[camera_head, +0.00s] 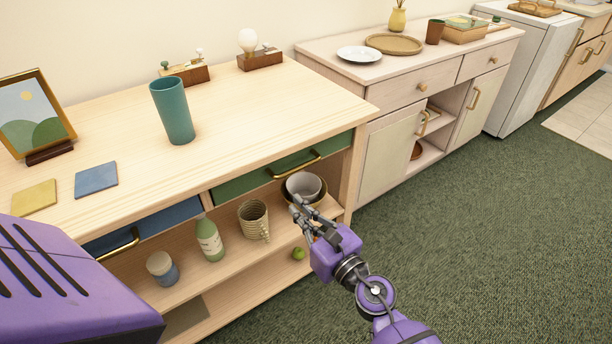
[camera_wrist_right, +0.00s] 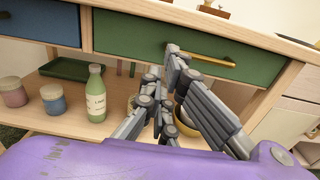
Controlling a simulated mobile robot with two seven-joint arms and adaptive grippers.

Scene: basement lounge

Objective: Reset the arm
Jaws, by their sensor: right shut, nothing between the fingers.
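My right gripper (camera_head: 298,209) is shut and empty. In the head view it is in front of the lower shelf of the wooden cabinet, by the stacked bowls (camera_head: 304,186), and hides part of them. In the right wrist view the fingers of this gripper (camera_wrist_right: 163,75) point at the green drawer (camera_wrist_right: 170,42), with the brass handle (camera_wrist_right: 205,60) just beyond them. Whether they touch anything is unclear. The green drawer looks closed in the head view. My left gripper is out of view.
The open shelf holds a woven mug (camera_head: 253,218), a green bottle (camera_head: 209,240) and a blue-and-cream jar (camera_head: 162,268). A green fruit (camera_head: 298,253) sits lower. A teal cup (camera_head: 172,110) stands on the wooden top (camera_head: 240,120). Green carpet (camera_head: 480,220) lies clear at right.

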